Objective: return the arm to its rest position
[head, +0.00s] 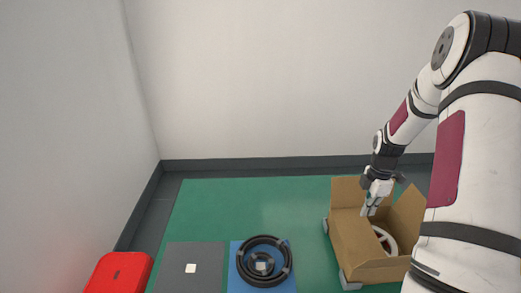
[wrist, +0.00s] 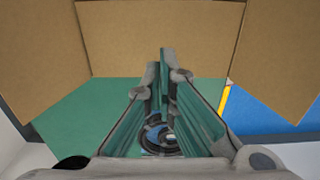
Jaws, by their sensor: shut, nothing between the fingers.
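My arm reaches in from the right in the head view. My gripper (head: 369,211) points down at the open cardboard box (head: 352,243), over or just inside its opening; the exact height is hard to tell. In the wrist view the gripper's fingers (wrist: 165,72) come together at the tips, with nothing held. Cardboard panels (wrist: 165,35) fill the top of that view. A white wheel-like ring (head: 384,240) lies inside the box, right of the fingers in the head view.
The box stands on a green mat (head: 215,210), its flaps raised. A black coil (head: 263,261) lies on a blue sheet, beside a grey panel (head: 185,273) with a white square. A red case (head: 118,272) is at lower left. Walls stand behind and left. The mat's back left is clear.

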